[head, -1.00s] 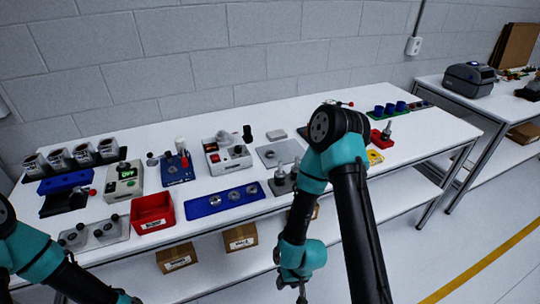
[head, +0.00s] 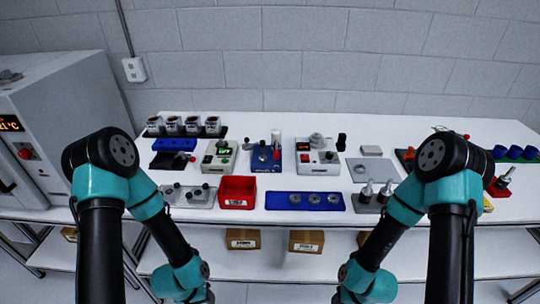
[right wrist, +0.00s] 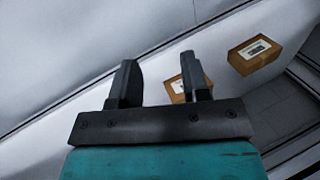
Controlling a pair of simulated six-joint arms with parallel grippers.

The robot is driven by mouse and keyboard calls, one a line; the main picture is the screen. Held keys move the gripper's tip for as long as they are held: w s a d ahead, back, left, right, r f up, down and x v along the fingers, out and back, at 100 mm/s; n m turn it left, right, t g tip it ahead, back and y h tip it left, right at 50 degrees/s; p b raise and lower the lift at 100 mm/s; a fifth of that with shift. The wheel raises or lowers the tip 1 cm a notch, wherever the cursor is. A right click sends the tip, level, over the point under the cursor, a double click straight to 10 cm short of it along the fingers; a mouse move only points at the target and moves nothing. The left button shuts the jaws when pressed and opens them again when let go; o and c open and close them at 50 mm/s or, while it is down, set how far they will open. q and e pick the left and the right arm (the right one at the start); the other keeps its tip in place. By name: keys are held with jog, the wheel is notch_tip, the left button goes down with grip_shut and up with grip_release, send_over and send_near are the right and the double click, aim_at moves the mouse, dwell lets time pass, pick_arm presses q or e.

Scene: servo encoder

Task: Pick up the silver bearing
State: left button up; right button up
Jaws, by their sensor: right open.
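Several silver ring-shaped parts that look like bearings lie in a row on a blue tray (head: 276,205) at the front middle of the table. They are a left one (head: 295,198), a middle one (head: 314,198) and a right one (head: 333,199). My right gripper (right wrist: 158,68) is open and empty in the right wrist view, with two cardboard boxes beyond its fingers. Both arms hang at the table's front edge in the head view, apart from the bearings. My left gripper's fingers are out of frame.
A red bin (head: 237,188) stands left of the blue tray, and a grey block with upright pins (head: 366,194) stands right of it. Devices (head: 318,157) stand behind. Cardboard boxes (head: 306,240) sit on the lower shelf. An oven-like machine (head: 50,120) is at the left.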

jog(key=o, duration=0.5)
jog(key=shift+o, duration=0.2)
jog(key=shift+w, duration=0.1)
